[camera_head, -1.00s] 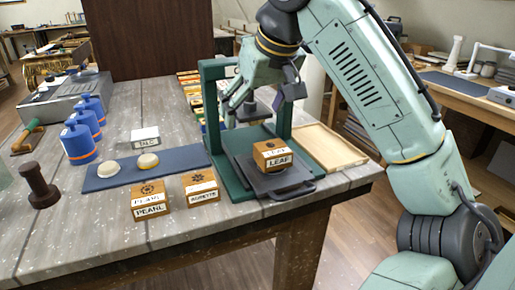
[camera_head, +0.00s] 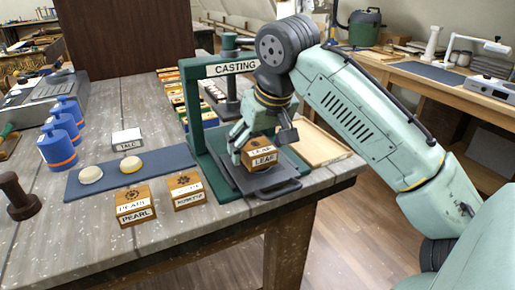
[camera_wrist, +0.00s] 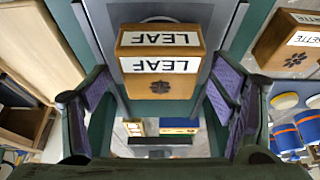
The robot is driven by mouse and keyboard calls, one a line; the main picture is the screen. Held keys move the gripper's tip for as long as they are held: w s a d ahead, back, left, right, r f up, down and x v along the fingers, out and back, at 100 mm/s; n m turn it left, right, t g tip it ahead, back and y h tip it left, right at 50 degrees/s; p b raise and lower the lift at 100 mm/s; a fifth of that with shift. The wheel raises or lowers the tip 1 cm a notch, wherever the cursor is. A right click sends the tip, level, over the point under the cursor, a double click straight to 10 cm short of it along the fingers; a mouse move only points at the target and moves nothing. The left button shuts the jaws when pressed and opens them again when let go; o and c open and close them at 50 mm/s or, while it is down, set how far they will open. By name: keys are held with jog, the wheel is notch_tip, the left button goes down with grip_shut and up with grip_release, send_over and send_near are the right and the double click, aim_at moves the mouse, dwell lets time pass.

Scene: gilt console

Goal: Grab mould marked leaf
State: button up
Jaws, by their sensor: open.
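The leaf mould (camera_head: 260,154) is a wooden block with white LEAF labels on its top and front. It sits on the dark plate (camera_head: 246,184) of the green casting frame (camera_head: 194,105). My gripper (camera_head: 264,132) is at the mould, under the frame's CASTING sign. In the wrist view the mould (camera_wrist: 161,62) lies ahead, between the lines of my gripper's open fingers (camera_wrist: 166,100). The purple-lined pads stand apart on either side, with a visible gap to the mould. The gripper holds nothing.
The pearl mould (camera_head: 135,206) and rosette mould (camera_head: 186,190) stand left of the frame. A blue mat (camera_head: 110,178) with two pale rounds, a talc box (camera_head: 127,139) and blue bottles (camera_head: 57,147) lie further left. A wooden tray (camera_head: 318,146) is at the right.

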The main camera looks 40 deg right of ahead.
jog(key=shift+w+f, duration=0.15)
jog(key=shift+f, duration=0.2)
jog(key=shift+c, duration=0.3)
jog(key=c, duration=1.2)
